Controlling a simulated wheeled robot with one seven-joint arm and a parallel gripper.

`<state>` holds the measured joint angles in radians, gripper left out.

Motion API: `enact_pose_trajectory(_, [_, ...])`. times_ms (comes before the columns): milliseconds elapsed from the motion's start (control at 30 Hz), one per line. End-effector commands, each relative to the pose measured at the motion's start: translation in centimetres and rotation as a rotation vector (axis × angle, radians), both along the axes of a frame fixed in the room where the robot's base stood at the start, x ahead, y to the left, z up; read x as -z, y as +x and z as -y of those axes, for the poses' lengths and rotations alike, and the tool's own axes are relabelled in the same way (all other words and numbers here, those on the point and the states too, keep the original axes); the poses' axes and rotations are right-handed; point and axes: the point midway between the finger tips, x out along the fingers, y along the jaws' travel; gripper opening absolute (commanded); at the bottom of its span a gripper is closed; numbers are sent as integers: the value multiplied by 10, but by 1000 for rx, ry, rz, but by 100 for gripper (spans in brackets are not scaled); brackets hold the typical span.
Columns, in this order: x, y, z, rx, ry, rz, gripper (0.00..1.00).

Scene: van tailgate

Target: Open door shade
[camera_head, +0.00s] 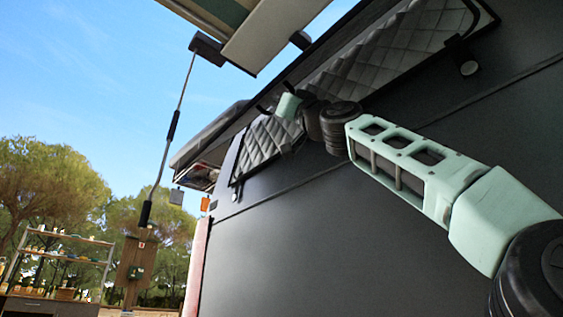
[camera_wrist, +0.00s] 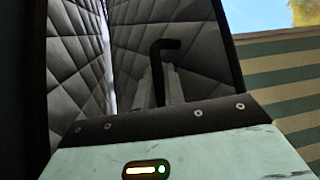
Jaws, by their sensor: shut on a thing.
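The door shade is a grey quilted panel in a black frame (camera_head: 385,48), set along the upper part of the dark van side in the head view. Its quilted surface also fills much of the wrist view (camera_wrist: 75,75), where a thin bright vertical strip divides it. My gripper (camera_wrist: 163,80) is at the shade's left part, its two grey fingers close together on a black bent handle (camera_wrist: 163,46). The fingertips' exact contact is partly hidden. In the head view my gripper's pale green body (camera_head: 288,106) hides part of the shade.
A striped awning (camera_head: 225,12) overhangs at the top, with a strut (camera_head: 172,125) hanging from it to the left of the van. The dark van side (camera_head: 330,230) lies below the shade. Shelves (camera_head: 65,260) and trees stand far left. Open air lies left of the van.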

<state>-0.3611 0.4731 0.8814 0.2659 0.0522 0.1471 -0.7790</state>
Motion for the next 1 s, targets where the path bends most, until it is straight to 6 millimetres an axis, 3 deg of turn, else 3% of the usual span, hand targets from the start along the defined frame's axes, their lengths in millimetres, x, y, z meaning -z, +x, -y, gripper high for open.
enact_pose_trajectory(467, [0, 1, 2, 4, 4, 0, 0])
enact_pose_trajectory(500, [0, 1, 2, 5, 4, 0, 19])
enact_pose_trajectory(567, [0, 1, 1, 5, 3, 1, 32])
enact_pose_trajectory(1000, [8, -3, 4, 2, 0, 1, 32])
